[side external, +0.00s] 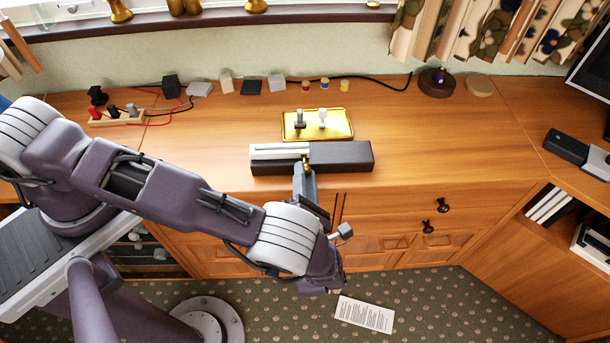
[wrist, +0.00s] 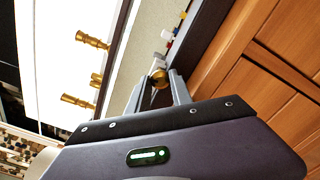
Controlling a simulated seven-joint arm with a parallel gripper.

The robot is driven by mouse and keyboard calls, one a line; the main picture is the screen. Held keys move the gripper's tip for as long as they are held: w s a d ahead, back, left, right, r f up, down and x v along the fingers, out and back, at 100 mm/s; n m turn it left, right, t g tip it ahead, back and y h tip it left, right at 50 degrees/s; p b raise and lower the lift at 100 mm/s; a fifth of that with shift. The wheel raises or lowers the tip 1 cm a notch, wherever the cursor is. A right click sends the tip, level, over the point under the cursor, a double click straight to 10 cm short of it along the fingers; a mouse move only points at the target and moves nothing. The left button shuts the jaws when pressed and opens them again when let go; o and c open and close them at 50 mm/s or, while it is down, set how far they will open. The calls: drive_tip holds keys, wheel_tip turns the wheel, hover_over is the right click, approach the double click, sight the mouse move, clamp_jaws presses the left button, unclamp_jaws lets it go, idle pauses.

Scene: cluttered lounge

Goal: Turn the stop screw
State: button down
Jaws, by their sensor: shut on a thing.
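The stop screw (side external: 305,158) is a small brass piece at the front of a long dark block (side external: 345,156) with a pale strip on its left part. My gripper (side external: 304,168) reaches it from the front, with its fingertips at the screw. In the wrist view the screw's round brass head (wrist: 159,76) sits between the tips of my gripper (wrist: 160,88). The fingers are shut on it. The fingers hide part of the screw, and its turn angle cannot be told.
Behind the block is a yellow tray (side external: 341,124) with two small pieces standing on it. Small blocks, cables and colored spools line the back of the wooden counter (side external: 440,150). The counter right of the block is clear. A dark round device (side external: 436,83) stands at the back right.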

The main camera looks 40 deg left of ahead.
drive_tip(key=shift+m, duration=1.1)
drive_tip(key=c, duration=1.1)
unclamp_jaws()
drive_tip(key=shift+c, duration=0.2)
drive_tip(key=v, duration=0.7)
drive_tip(key=shift+r, duration=0.15)
